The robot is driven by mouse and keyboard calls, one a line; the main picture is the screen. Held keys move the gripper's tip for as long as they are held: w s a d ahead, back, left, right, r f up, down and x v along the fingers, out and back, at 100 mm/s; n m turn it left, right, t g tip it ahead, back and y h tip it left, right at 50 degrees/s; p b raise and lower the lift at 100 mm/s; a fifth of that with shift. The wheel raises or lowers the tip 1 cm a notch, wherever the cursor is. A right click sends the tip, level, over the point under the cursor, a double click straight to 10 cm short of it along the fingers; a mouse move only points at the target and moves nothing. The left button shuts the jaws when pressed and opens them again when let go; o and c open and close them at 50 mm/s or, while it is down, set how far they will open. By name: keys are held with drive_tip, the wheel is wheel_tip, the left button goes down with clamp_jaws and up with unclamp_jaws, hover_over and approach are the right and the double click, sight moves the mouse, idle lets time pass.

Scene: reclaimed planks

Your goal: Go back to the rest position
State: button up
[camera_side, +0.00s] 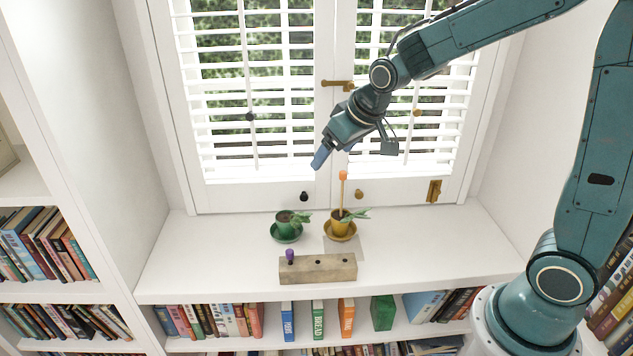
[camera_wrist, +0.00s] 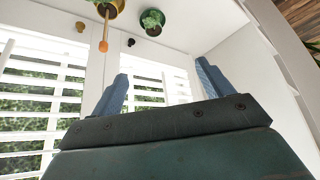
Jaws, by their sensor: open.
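My gripper (camera_side: 322,158) is raised in front of the shuttered window, above the white sill, and holds nothing. In the wrist view its two blue fingers (camera_wrist: 162,82) stand wide apart. Below it on the sill are a yellow pot (camera_side: 340,226) on a yellow saucer, with a plant and an upright orange-tipped stick (camera_side: 343,190), and a green pot (camera_side: 285,226) on a green saucer. A wooden block (camera_side: 318,269) with holes lies in front of them; a purple-topped peg (camera_side: 290,257) stands in its left part. The wrist view also shows the orange-tipped stick (camera_wrist: 104,32) and both pots at its top.
The white window shutters (camera_side: 250,90) stand close behind my gripper, with a brass handle (camera_side: 338,85) between them. Bookshelves with books (camera_side: 45,245) are at the left and below the sill (camera_side: 440,250). The sill's right part is clear.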

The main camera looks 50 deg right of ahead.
drive_tip(key=s+a+r, duration=0.1)
drive_tip(key=s+r, duration=0.2)
drive_tip(key=s, duration=0.8)
drive_tip(key=s+a+r, duration=0.1)
drive_tip(key=s+r, duration=0.3)
drive_tip(key=s, duration=0.8)
drive_tip(key=shift+s+f+g, duration=0.1)
drive_tip(key=shift+s+g, duration=0.2)
drive_tip(key=shift+s, duration=0.45)
drive_tip(key=shift+w, duration=0.1)
